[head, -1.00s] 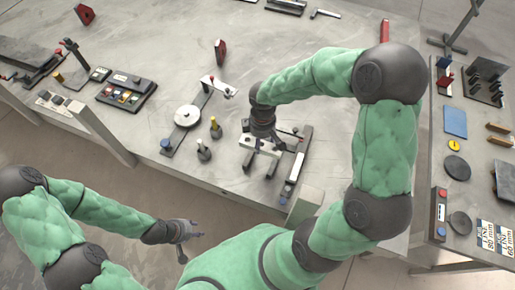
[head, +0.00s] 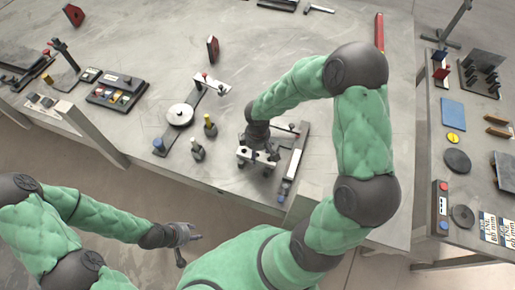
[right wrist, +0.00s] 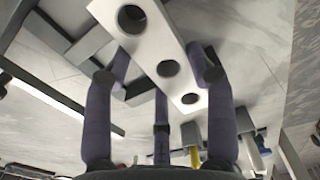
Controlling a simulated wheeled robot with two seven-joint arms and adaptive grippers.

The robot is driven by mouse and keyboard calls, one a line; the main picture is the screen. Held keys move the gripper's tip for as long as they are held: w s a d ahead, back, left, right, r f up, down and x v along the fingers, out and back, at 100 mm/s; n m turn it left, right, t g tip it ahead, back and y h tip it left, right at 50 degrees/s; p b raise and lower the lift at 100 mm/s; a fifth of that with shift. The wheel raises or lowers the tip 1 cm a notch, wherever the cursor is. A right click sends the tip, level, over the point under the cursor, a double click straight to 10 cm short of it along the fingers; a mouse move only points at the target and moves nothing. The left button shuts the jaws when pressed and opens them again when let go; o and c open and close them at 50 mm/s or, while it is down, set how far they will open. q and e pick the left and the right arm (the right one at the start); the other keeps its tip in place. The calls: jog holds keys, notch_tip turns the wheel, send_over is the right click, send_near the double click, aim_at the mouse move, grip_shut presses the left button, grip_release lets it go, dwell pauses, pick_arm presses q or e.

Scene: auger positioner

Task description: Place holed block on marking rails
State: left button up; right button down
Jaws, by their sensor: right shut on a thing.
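My right gripper (head: 260,153) is shut on the white holed block (right wrist: 167,68). In the right wrist view, the block has three round holes in a row and purple fingers (right wrist: 160,90) on both sides of it. In the head view the gripper partly hides the block (head: 244,153) near the table's front edge. A dark rail fixture (head: 290,165) with a pale strip and blue end stands just right of it. Grey bars show behind the block in the right wrist view (right wrist: 92,46); I cannot tell their gap to it. My left gripper (head: 190,241) is open and empty, off the table's front.
Left of the block are two small knobbed posts (head: 197,150) and a fixture with a white disc (head: 180,114). A tray of coloured parts (head: 117,93) lies farther left. A side table (head: 470,130) on the right holds several parts.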

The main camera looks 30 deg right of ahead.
dwell(0.3)
jog(key=shift+c, duration=2.1)
grip_release()
jog(key=shift+r, duration=0.4)
notch_tip(320, 180, up, 11)
jog(key=p, duration=0.3)
jog(key=shift+r+p, duration=0.2)
jog(key=shift+p, duration=0.1)
